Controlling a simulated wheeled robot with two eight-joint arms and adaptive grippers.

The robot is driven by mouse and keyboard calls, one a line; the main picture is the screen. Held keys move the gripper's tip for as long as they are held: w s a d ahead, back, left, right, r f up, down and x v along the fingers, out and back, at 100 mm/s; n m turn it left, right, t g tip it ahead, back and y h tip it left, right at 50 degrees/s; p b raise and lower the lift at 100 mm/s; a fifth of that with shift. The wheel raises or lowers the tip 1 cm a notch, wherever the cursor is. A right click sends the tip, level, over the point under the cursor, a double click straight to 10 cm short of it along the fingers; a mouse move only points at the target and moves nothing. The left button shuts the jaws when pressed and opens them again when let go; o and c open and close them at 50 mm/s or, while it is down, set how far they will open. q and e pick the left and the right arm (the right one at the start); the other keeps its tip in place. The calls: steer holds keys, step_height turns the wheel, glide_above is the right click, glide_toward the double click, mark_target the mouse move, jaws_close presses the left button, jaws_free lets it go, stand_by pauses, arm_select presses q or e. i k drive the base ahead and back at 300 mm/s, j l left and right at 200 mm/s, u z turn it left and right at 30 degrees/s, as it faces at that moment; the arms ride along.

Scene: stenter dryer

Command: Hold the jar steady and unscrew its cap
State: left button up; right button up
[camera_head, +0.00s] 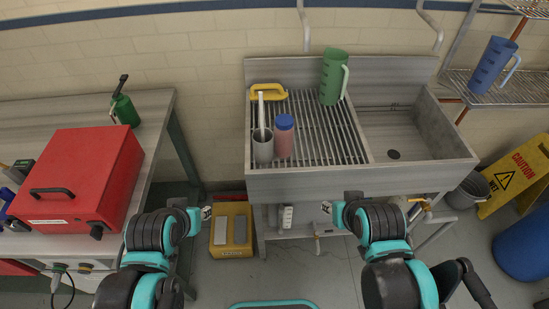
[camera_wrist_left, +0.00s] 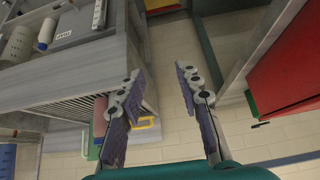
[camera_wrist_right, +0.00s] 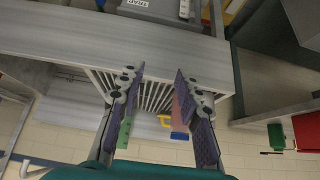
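The jar (camera_head: 284,146) has a pinkish body and a blue cap (camera_head: 285,122). It stands upright on the slatted drainboard (camera_head: 330,140), with the cap on top. My left gripper (camera_head: 206,212) is in front of the sink unit, left of the jar and apart from it. In the left wrist view its fingers (camera_wrist_left: 158,74) are spread and empty. My right gripper (camera_head: 331,208) is in front of the sink, right of the jar and apart from it. Its fingers (camera_wrist_right: 158,72) are open and empty. A finger partly hides the jar (camera_wrist_right: 178,118) in the right wrist view.
A grey cup (camera_head: 263,149) holding a utensil stands close left of the jar. A yellow-handled item (camera_head: 267,92) and a green jug (camera_head: 333,78) stand behind. The sink basin (camera_head: 410,130) is at right. A red box (camera_head: 80,178) sits on the left bench.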

mark_target(283, 138)
steer(key=k+j, duration=0.15)
steer(key=j, duration=0.25)
steer(key=k+j, duration=0.2)
steer(key=j, duration=0.2)
steer(key=k+j, duration=0.15)
steer(key=j, duration=0.25)
steer(key=k+j+z, duration=0.1)
steer(key=j, duration=0.3)
steer(key=i+j, duration=0.15)
steer(key=j, duration=0.15)
steer(key=i+j, duration=0.15)
steer(key=j+z, duration=0.05)
steer(key=j, duration=0.05)
